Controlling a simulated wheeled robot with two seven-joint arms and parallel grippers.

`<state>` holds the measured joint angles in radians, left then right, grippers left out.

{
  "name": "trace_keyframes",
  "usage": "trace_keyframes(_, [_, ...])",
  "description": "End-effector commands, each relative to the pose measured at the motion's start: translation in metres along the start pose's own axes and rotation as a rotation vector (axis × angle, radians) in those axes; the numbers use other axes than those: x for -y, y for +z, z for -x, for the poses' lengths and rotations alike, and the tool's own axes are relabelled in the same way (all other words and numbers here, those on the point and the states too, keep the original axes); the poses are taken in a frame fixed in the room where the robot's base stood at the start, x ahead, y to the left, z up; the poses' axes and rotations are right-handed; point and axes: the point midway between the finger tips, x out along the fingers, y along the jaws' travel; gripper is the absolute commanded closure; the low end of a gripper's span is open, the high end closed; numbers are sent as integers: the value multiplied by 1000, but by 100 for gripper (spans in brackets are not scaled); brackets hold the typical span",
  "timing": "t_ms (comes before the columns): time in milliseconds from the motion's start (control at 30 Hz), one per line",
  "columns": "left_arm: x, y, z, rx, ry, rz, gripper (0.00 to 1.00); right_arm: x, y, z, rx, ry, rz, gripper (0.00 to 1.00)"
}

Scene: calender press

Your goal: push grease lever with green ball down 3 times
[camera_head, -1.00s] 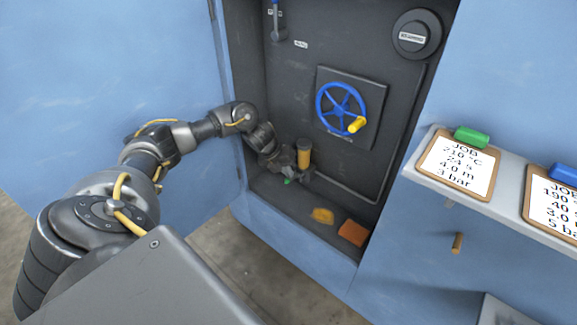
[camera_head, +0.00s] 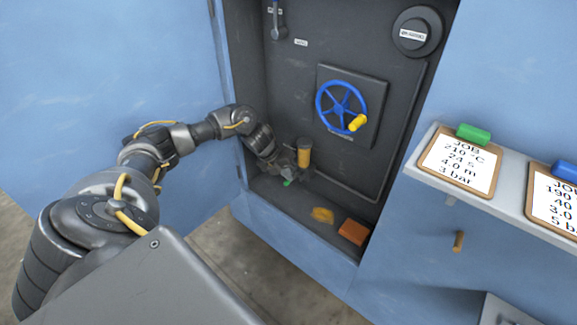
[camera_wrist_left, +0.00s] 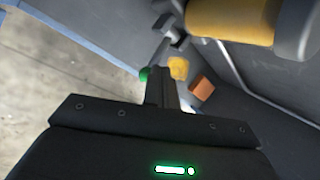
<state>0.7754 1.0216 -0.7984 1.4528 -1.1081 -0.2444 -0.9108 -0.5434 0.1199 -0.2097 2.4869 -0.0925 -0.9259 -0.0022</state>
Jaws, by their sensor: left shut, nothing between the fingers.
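The green ball (camera_head: 287,183) of the grease lever shows low in the cabinet recess, below the amber grease cylinder (camera_head: 305,155). In the left wrist view the ball (camera_wrist_left: 145,75) sits at the end of a thin grey rod (camera_wrist_left: 160,50), partly hidden behind my fingers. My left gripper (camera_head: 284,174) is in the recess right at the ball. In the left wrist view its fingers (camera_wrist_left: 162,84) are shut with nothing between them, and their tips look beside or on the ball; contact cannot be told. My right gripper is not in view.
A yellow cloth-like patch (camera_head: 322,215) and an orange block (camera_head: 353,232) lie on the recess floor. A blue handwheel (camera_head: 341,107) with a yellow knob is above right. A shelf (camera_head: 425,176) with job clipboards juts out at right.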

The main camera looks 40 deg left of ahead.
Motion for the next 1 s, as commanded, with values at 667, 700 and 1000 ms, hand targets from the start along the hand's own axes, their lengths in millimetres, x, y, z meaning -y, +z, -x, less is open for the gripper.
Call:
trace_keyframes(667, [-5,-5,-6,-2,1,-1,100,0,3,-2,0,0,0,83])
trace_keyframes(700, [-5,-5,-6,-2,2,-1,100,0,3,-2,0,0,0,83])
trace_keyframes(1000, [-7,-7,-9,-2,1,-1,100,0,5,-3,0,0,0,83])
